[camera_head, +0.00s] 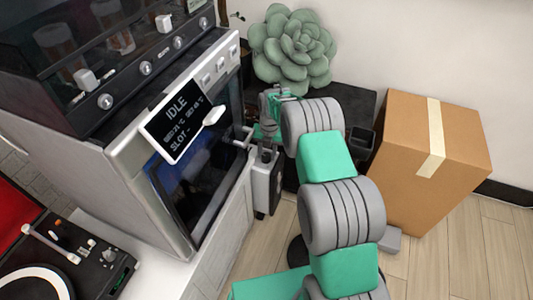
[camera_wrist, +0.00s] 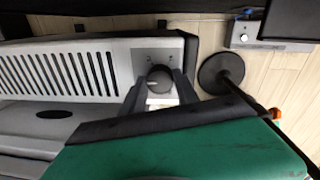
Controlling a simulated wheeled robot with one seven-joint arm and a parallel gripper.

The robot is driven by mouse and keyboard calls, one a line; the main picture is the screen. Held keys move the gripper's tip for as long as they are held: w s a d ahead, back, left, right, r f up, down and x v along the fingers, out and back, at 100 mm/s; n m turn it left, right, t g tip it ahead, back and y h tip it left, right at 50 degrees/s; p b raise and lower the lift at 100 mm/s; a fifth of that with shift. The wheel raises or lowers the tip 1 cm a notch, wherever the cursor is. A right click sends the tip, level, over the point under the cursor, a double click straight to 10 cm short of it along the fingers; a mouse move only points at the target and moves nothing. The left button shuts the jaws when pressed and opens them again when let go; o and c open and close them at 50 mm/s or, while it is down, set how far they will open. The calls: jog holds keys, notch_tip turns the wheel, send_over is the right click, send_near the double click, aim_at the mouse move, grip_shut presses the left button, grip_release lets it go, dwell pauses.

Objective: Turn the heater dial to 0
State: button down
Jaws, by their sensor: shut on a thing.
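The heater (camera_wrist: 20,22) shows in the wrist view as a grey body with a row of dark slots. Its round dark dial (camera_wrist: 159,74) sits on the light grey end panel. My gripper (camera_wrist: 160,88) has one finger on each side of the dial and is shut on it. The dial's lower part and the panel markings are too small or hidden to read, so its setting cannot be told. In the head view a narrow white and dark body, which looks like the heater (camera_head: 262,188), stands below my gripper (camera_head: 266,150), mostly hidden.
A printer-like machine with an IDLE screen (camera_head: 180,118) stands close left of my arm. A cardboard box (camera_head: 415,150) is at right. A plant (camera_head: 290,45) stands behind on a dark surface. The wrist view shows a round black base (camera_wrist: 221,70) and a small grey box (camera_wrist: 262,38).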

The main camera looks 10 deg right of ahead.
aim_at(268, 155)
jog(key=c, duration=1.2)
grip_release()
jog(key=shift+w+r, duration=0.1)
jog(key=shift+w, duration=0.05)
jog(key=shift+c, duration=0.2)
jog(key=o, duration=0.3)
jog(key=r+p, duration=0.1)
jog(key=r, duration=0.3)
jog(key=r+p, duration=0.1)
jog(key=r, duration=0.2)
jog(key=shift+s+d+r, duration=0.2)
jog(key=shift+r, duration=0.15)
